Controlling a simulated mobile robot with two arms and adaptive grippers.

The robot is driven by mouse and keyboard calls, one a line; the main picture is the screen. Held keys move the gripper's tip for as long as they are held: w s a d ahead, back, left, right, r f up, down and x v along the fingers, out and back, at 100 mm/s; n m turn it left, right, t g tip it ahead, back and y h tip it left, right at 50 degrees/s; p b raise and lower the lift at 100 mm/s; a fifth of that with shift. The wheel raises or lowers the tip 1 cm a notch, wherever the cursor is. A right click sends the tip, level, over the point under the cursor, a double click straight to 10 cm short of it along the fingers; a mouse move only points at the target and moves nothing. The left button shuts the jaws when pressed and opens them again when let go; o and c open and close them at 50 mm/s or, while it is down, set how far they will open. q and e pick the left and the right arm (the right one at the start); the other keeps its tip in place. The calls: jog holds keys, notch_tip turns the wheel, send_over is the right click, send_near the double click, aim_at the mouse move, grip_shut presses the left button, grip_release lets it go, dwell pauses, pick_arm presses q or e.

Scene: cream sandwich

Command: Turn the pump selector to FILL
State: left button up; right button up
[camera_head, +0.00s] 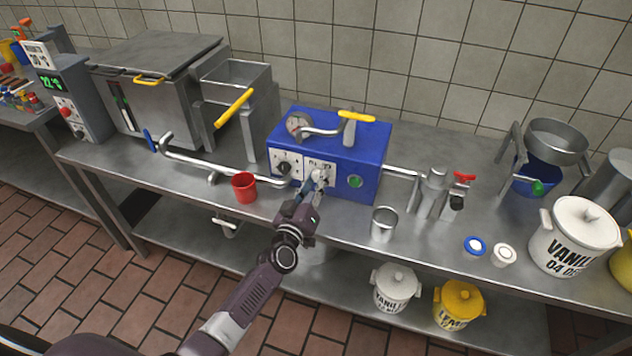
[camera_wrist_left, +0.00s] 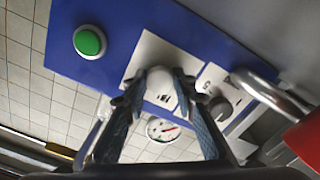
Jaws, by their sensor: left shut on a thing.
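The blue pump box (camera_head: 372,145) stands on the steel counter, with two white dial plates and a green button (camera_head: 355,181) on its front. My left gripper (camera_head: 317,184) reaches up to the right-hand plate (camera_head: 327,165) and is shut on a pale selector knob (camera_head: 319,174). In the left wrist view my fingers (camera_wrist_left: 160,90) lie either side of the rounded knob (camera_wrist_left: 161,79) over its white plate (camera_wrist_left: 150,50). The plate's lettering is mostly hidden, so I cannot read the setting. A second, dark knob (camera_wrist_left: 221,108) sits beside it. My right gripper is out of view.
A steel cup (camera_head: 384,224) stands to the right, near the counter's front edge. A valve with a red handle (camera_head: 464,177) is farther right. Lidded tubs stand on the shelf below.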

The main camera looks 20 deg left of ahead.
pick_arm(q)
jog(key=n+b, duration=0.1)
jog(key=n, duration=0.4)
jog(key=shift+n+b, duration=0.3)
jog(key=shift+n, duration=0.9)
jog(key=o, duration=1.2)
jog(key=shift+c, duration=0.2)
jog(key=shift+s, duration=0.2)
jog(key=s, duration=1.1)
jog(key=shift+s+a, duration=0.25)
jog(key=shift+s, duration=0.05)
